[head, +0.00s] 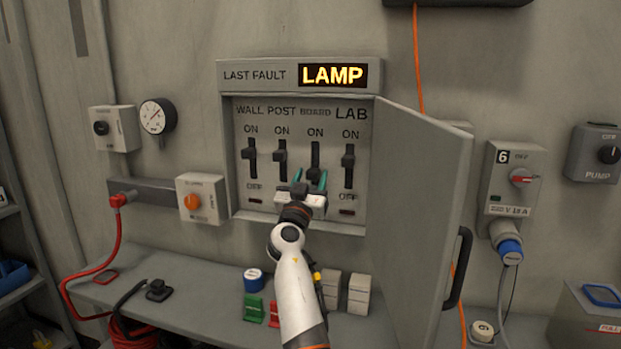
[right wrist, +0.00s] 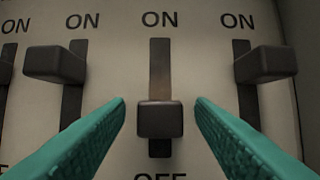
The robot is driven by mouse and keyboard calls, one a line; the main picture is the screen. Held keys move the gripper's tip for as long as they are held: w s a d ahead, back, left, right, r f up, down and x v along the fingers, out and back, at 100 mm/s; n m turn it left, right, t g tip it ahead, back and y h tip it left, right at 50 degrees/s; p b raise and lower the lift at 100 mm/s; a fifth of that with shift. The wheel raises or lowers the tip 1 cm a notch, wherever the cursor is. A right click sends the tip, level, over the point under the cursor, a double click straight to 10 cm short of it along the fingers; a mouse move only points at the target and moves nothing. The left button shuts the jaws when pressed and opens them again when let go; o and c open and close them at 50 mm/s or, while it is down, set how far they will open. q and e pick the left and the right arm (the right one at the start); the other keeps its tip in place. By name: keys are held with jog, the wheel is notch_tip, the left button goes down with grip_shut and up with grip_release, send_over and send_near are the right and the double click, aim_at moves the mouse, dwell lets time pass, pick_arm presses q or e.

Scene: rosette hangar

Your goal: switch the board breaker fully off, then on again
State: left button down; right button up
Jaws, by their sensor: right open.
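The fault panel (head: 226,150) has a row of lever breakers under the labels WALL, POST, BOARD and LAB. The board breaker (head: 315,174) is the third lever. In the right wrist view its dark handle (right wrist: 160,120) sits low in its slot, near OFF, with a short piece of slot showing below it. The neighbouring handles (right wrist: 56,64) sit high, near ON. My right gripper (head: 310,180) is open, its teal fingers (right wrist: 160,105) on either side of the board handle with a visible gap on both sides. My left gripper is not in view.
The display (head: 333,75) above reads LAMP. The open panel door (head: 420,200) stands right of my right arm. A bench (head: 210,290) below holds small blocks and a blue-topped round item (head: 254,280). A red cable (head: 75,270) hangs at left.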

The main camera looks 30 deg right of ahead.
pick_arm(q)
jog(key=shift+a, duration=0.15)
pick_arm(e)
jog(key=shift+c, duration=0.9)
grip_shut()
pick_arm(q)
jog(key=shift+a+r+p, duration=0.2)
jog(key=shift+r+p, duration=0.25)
pick_arm(e)
jog(key=shift+r, duration=2.3)
jog(key=shift+s, duration=0.1)
jog(key=shift+o, duration=0.9)
grip_release()
jog(key=shift+a+f, duration=0.1)
